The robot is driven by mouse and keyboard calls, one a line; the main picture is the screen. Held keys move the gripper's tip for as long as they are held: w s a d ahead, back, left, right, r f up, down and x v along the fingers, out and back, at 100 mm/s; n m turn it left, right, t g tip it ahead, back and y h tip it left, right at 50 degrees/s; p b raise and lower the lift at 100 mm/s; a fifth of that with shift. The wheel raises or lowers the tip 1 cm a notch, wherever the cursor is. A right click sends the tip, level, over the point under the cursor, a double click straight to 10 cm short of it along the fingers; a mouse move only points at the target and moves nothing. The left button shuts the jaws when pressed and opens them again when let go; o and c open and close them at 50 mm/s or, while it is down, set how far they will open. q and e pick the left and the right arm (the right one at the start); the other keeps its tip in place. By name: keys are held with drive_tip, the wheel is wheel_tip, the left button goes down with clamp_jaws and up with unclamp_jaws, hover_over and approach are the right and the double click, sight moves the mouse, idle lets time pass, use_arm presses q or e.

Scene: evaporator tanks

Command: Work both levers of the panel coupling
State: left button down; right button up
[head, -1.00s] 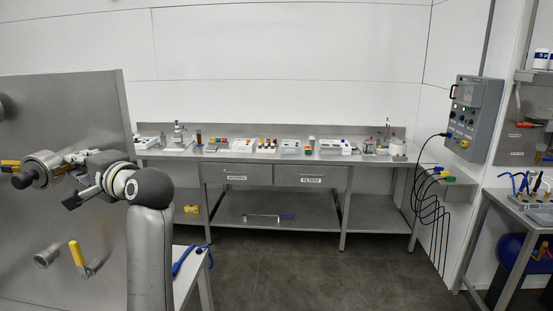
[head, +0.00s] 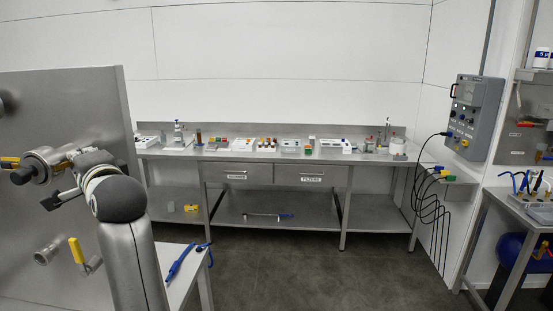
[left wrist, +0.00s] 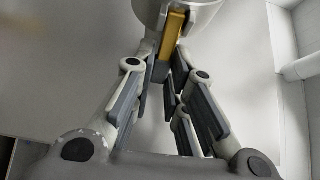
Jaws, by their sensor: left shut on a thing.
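The panel coupling (head: 38,166) is a round metal fitting on the steel panel (head: 85,110) at the left of the head view. One yellow lever (head: 10,162) shows on its left side. In the left wrist view a yellow lever (left wrist: 174,30) lies beside the pale round coupling body (left wrist: 180,4). My left gripper (left wrist: 168,62) is shut on this lever at its near end. In the head view my wrist covers most of the gripper and the coupling's right side. My right gripper is in neither view.
Below the coupling, a pipe stub (head: 47,252) and a yellow-handled valve (head: 77,252) stick out of the panel. A white table (head: 190,285) with a blue tool (head: 180,262) stands right of my arm. A workbench (head: 270,157) lines the back wall; floor before it is clear.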

use_arm(q)
drive_tip(key=shift+s+d+f+m+t+h, duration=0.1)
drive_tip(key=shift+d+f+m+t+h, duration=0.05)
drive_tip(key=shift+m+t+h, duration=0.3)
drive_tip(key=shift+s+d+f+m+t+h, duration=0.15)
drive_tip(key=shift+m+t+h, duration=0.2)
drive_tip(key=shift+h, duration=0.2)
drive_tip(key=shift+s+d+r+m+t+h, duration=0.1)
drive_tip(key=shift+s+d+m+t+h, duration=0.1)
drive_tip(key=shift+m+t+h, duration=0.4)
drive_tip(key=shift+s+d+m+t+h, duration=0.15)
drive_tip(key=shift+m+t+h, duration=0.2)
drive_tip(key=shift+h, duration=0.35)
drive_tip(key=shift+a, duration=0.1)
